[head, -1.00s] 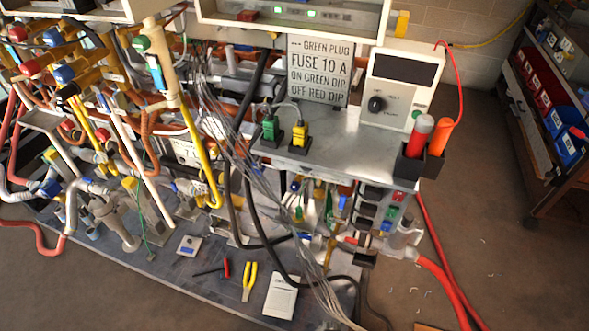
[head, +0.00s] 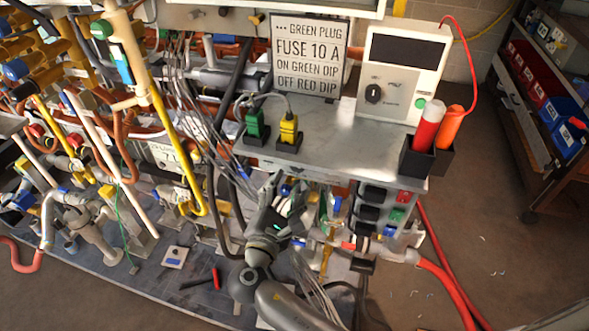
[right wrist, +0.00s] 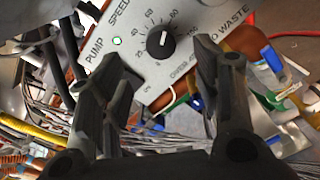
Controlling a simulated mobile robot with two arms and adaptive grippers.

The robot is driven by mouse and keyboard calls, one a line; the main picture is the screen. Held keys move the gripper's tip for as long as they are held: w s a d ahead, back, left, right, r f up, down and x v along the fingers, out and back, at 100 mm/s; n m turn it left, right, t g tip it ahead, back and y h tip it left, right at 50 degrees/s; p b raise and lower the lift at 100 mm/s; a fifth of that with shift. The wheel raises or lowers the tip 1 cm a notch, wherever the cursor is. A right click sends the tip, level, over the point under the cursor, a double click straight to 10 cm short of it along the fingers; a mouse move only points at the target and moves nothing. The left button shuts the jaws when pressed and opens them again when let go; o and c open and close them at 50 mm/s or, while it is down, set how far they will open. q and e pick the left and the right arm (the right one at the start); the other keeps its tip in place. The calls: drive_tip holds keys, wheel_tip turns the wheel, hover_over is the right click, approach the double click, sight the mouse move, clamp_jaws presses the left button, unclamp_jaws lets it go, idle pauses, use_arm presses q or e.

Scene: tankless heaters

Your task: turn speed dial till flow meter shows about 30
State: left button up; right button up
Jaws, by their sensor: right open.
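The speed dial (right wrist: 161,44) is a black knob with a white pointer line on a light panel marked "PUMP SPEED" and a ring of numbers, in the right wrist view. I do not make it out in the head view. My right gripper (right wrist: 160,82) is open, with its fingers below the dial on either side and apart from it. In the head view the right gripper (head: 284,196) is just below the front edge of the metal shelf. I cannot identify the flow meter or read a flow value. My left gripper is not in view.
The metal shelf (head: 330,153) carries green (head: 256,125) and yellow (head: 289,130) plugs, a sign (head: 308,55) and a white instrument (head: 405,60) with a dark screen. Cables (head: 205,110) and pipes crowd the left. Red and orange handles (head: 428,128) stand at the right corner.

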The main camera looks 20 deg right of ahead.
sight(295, 171)
drive_tip(key=x, duration=0.7)
drive_tip(key=c, duration=1)
drive_tip(key=shift+f+m+b, duration=0.15)
drive_tip(key=shift+m+b, duration=0.15)
drive_tip(key=shift+m, duration=0.3)
drive_tip(key=shift+c, duration=0.2)
drive_tip(key=o, duration=1)
drive_tip(key=shift+o, duration=0.2)
